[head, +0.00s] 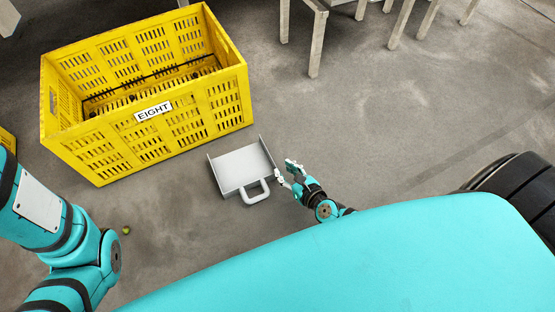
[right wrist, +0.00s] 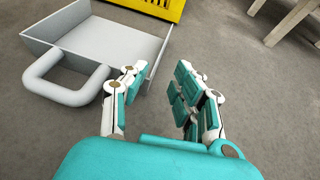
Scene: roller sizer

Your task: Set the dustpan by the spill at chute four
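The grey dustpan (head: 240,168) lies on the floor, its loop handle towards me. In the right wrist view the dustpan (right wrist: 110,42) is at the upper left, with its handle left of the fingers. My right gripper (head: 286,172) is just right of the dustpan. I cannot tell whether a finger touches the pan. My left arm is at the left, but its gripper is out of view. No spill or chute marked four shows.
A yellow slatted crate (head: 82,160) labelled EIGHT stands just behind the dustpan. A small greenish round fruit (head: 126,230) lies on the floor at lower left. Grey legs (head: 317,45) of a structure stand at the back. The floor at the right is mostly clear.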

